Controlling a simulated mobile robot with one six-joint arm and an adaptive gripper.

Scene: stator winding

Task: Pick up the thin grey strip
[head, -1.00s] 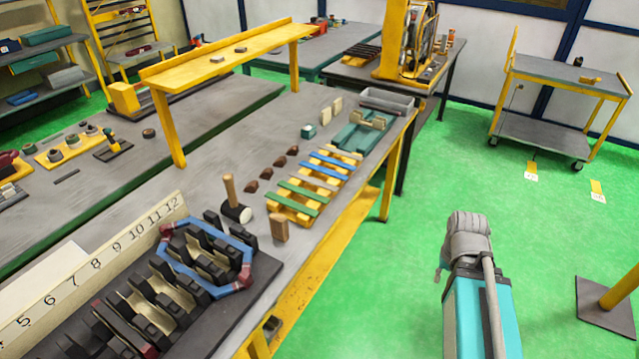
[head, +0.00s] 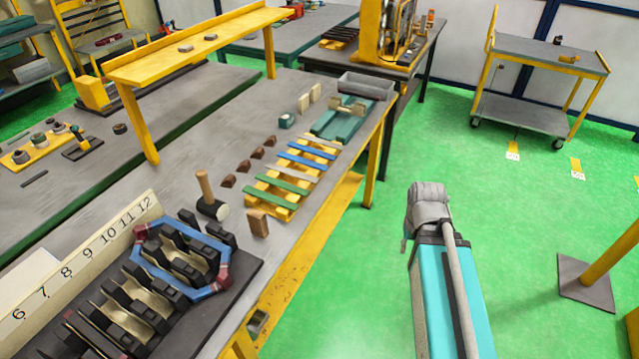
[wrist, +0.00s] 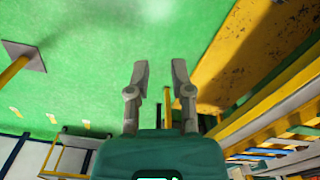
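A yellow slatted rack (head: 262,203) near the front edge of the workbench holds green, blue and grey strips laid across it. A thin grey strip (head: 299,172) lies between the green strips (head: 276,194) and the blue strips (head: 307,160). In the wrist view my gripper (wrist: 160,76) is open and empty, with its two fingers apart over the green floor. The rack's strips show at the right edge of the wrist view, away from the fingers. In the head view my arm is right of the bench over the floor; the fingertips are hidden there.
A mallet (head: 212,203), a wooden block (head: 258,222) and brown pieces (head: 243,166) lie beside the rack. A stator fixture with a blue coil (head: 145,262) is at the near end. A teal fixture (head: 336,124) and grey tray (head: 367,86) lie beyond.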

